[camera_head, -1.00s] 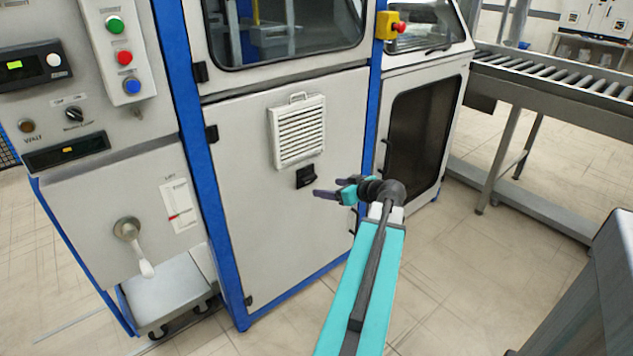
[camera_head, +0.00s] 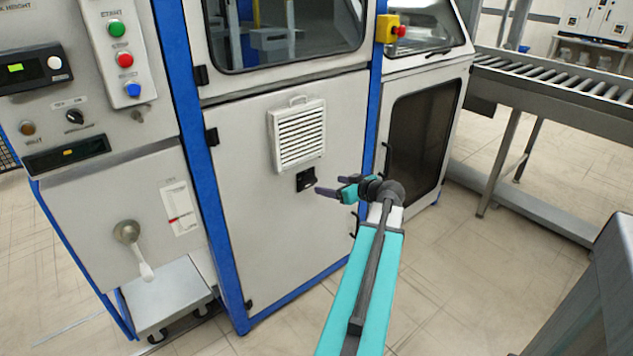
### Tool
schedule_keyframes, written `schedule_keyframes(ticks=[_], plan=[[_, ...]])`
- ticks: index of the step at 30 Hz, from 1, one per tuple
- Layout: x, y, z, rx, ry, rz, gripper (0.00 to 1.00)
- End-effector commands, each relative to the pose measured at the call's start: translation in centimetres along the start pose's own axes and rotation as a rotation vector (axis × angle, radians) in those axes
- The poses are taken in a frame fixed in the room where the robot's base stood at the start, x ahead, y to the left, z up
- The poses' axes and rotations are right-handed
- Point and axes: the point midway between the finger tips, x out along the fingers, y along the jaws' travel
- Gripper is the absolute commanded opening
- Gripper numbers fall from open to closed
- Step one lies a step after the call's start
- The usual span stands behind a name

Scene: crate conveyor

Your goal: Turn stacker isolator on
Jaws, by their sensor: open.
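A black rotary knob (camera_head: 75,117) with small labels above it sits on the grey panel at the left; I cannot read the labels well enough to tell whether it is the stacker isolator. A lever with a white grip (camera_head: 138,250) hangs down on the lower left panel. My gripper (camera_head: 328,185) is open and empty in front of the large grey cabinet door, far to the right of the knob. Its jaws point left, just right of a small black door latch (camera_head: 306,180); I cannot tell the gap in depth.
A button box (camera_head: 120,52) with green, red and blue buttons is above right of the knob. A yellow box with a red button (camera_head: 391,27) is on the blue post. A roller conveyor (camera_head: 550,85) stands at right. The floor before the cabinet is clear.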

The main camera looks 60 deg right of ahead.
Motion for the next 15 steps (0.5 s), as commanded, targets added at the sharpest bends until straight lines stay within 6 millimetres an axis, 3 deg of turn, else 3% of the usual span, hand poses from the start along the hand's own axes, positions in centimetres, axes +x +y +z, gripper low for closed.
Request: schedule_keyframes(ticks=[15], plan=[[7.6, 0.1, -0.1, 0.000, 0.000, -0.001, 0.70]])
